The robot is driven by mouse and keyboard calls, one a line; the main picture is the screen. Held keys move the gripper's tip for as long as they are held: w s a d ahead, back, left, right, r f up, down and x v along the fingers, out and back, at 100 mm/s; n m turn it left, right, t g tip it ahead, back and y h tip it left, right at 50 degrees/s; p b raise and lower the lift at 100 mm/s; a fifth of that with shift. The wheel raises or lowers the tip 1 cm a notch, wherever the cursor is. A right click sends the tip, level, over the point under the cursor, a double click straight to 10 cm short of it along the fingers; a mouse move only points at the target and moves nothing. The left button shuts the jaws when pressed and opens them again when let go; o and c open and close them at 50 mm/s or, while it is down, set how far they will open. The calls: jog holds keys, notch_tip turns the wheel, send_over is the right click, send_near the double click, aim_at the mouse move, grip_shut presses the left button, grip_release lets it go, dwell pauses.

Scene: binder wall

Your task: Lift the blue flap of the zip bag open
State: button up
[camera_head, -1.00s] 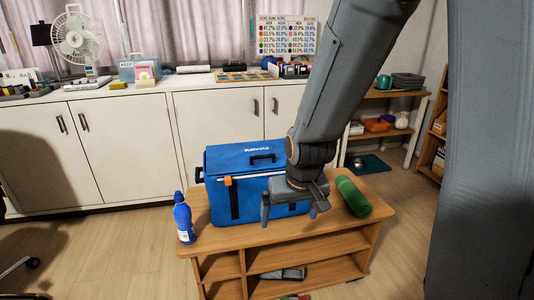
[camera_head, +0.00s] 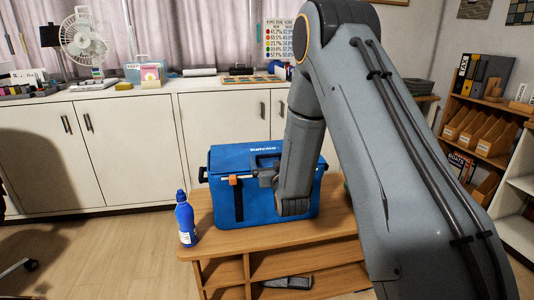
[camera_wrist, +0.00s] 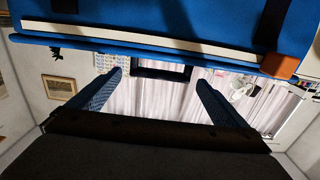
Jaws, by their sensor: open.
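The blue zip bag (camera_head: 270,208) stands upright on the low wooden table. Its blue flap (camera_head: 232,158) lies closed on top, with a black handle and an orange zip pull (camera_head: 232,181) at the front left. My gripper (camera_head: 262,177) is at the bag's upper front, partly hidden by my wrist. In the wrist view my gripper (camera_wrist: 160,79) shows two spread fingers with nothing held. The black handle (camera_wrist: 160,72) appears between the fingertips, and I cannot tell if they touch it. The orange pull (camera_wrist: 281,66) and the pale zip strip lie along the bag's edge there.
A blue bottle (camera_head: 186,218) stands left of the bag on the wooden table (camera_head: 215,243). A dark item (camera_head: 287,283) lies on the lower shelf. My arm hides most of the table's right side. White cabinets (camera_head: 130,145) run behind.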

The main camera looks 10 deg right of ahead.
send_near(267, 151)
jog(key=w+r, duration=0.1)
jog(key=w+a+r, duration=0.1)
jog(key=w+r, duration=0.1)
jog(key=shift+r, duration=0.25)
